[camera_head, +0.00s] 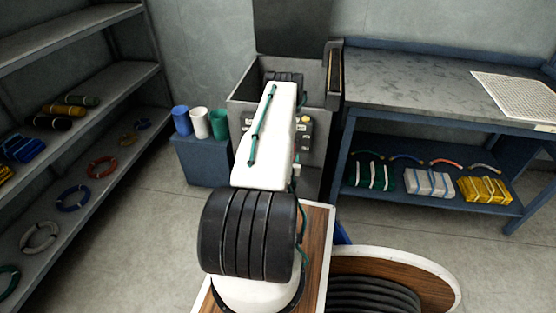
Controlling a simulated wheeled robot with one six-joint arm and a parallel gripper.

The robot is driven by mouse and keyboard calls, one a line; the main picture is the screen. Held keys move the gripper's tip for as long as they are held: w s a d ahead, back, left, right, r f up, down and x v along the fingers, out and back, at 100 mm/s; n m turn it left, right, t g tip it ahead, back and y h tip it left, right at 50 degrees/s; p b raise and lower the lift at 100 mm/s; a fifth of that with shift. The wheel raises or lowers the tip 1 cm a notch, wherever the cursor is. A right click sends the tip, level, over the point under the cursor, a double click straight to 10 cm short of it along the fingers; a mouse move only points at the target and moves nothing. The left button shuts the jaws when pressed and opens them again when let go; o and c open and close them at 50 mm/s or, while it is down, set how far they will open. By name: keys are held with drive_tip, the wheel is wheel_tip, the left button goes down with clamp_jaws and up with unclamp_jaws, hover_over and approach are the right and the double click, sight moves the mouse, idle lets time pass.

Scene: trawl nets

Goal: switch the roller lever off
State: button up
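A grey machine box (318,75) stands at the back centre with its dark lid (291,25) raised. Its front panel (308,138) carries small dark, pale yellow and red controls, partly covered by my white arm link. I cannot tell which of these controls is the roller lever, or its position. My arm reaches forward over the box's front. My gripper does not show; it is hidden beyond the arm link, so its distance from the panel cannot be told.
A blue workbench (430,113) with a white grid sheet (516,95) stands right, net bundles (430,183) on its lower shelf. Blue, white and green cups (200,123) stand on a blue block left of the box. Shelves with rope coils (73,195) line the left. Floor shows between.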

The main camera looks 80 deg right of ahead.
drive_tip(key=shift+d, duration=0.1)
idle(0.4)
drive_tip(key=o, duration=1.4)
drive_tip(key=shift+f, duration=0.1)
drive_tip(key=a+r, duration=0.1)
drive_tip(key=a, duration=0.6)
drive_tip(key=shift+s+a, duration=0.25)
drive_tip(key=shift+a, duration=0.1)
